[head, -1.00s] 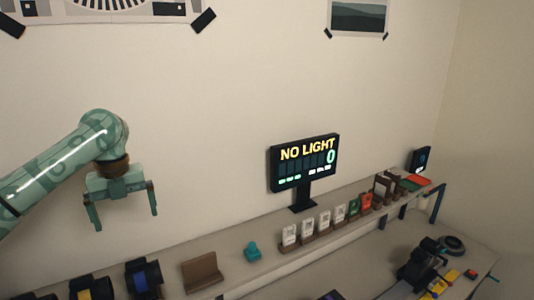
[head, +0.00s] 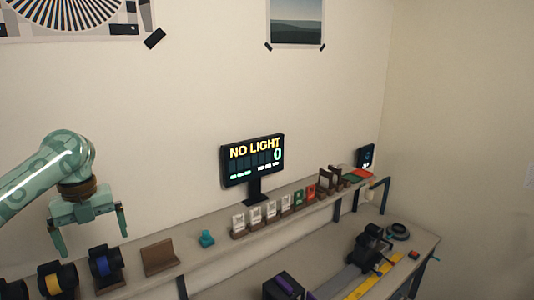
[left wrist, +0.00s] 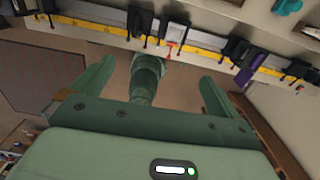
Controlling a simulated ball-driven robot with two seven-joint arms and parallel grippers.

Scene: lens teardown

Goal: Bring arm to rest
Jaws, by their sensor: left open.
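My left gripper (head: 92,236) hangs at the left of the head view, fingers pointing down, open and empty. It is in front of the wall, above the left part of the shelf (head: 207,256). In the left wrist view its two fingers (left wrist: 152,85) stand wide apart with nothing held between them. Beyond them a yellow-marked rail (left wrist: 200,50) with dark holders runs across. My right gripper is not in the head view.
A screen (head: 253,160) reading "NO LIGHT 0" stands on the shelf. Several cards (head: 269,210), a teal piece (head: 207,238) and a brown stand (head: 159,257) line the shelf. A bench (head: 340,260) below holds a dark device (head: 370,245) and a yellow strip (head: 372,280).

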